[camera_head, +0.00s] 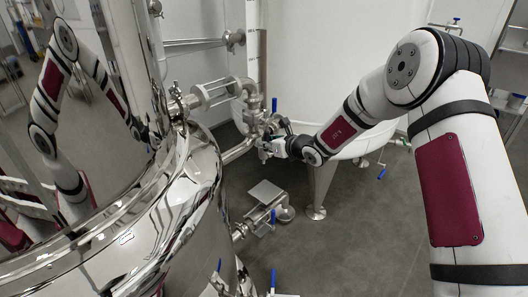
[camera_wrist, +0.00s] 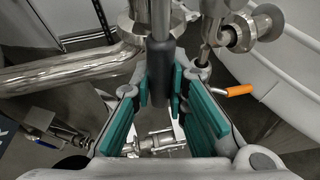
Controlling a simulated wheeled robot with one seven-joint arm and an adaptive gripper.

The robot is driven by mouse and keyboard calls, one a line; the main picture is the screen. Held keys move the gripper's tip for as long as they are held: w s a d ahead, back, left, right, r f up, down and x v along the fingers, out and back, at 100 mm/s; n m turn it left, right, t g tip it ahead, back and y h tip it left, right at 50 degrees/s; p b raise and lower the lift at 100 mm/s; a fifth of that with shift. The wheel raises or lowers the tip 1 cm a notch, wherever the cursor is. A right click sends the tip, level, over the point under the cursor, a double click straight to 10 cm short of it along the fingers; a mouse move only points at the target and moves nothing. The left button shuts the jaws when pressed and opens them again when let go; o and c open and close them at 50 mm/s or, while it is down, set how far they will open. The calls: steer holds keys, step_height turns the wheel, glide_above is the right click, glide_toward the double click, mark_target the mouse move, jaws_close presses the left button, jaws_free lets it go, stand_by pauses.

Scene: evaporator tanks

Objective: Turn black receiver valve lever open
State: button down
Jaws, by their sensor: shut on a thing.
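The black receiver valve lever (camera_wrist: 161,62) has a dark grip on a metal stem in the wrist view. It runs down from the pipework at the top and ends between my fingers. My gripper (camera_wrist: 160,88) is shut on this lever, with a teal pad on each side of it. In the head view my gripper (camera_head: 270,147) is at the pipe fittings between the polished tank and the white tank. The lever is too small and hidden to make out there.
The polished tank (camera_head: 180,200) stands close on the left; the white tank (camera_head: 335,60) is behind. An orange-handled lever (camera_wrist: 238,90) is just right of my fingers. A steel pipe (camera_wrist: 70,72) runs at left. Blue-handled valves (camera_head: 273,216) are lower down. Floor (camera_head: 360,240) at right is clear.

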steer(key=shift+w+d+f+b, duration=0.1)
steer(key=shift+w+d+b, duration=0.15)
steer(key=shift+b, duration=0.2)
steer(key=c, duration=1.6)
jaws_free()
steer(key=shift+o, duration=0.2)
steer(key=shift+s, duration=0.1)
steer(key=v, duration=1.2)
steer(key=shift+a, duration=0.1)
steer(key=shift+n, duration=0.3)
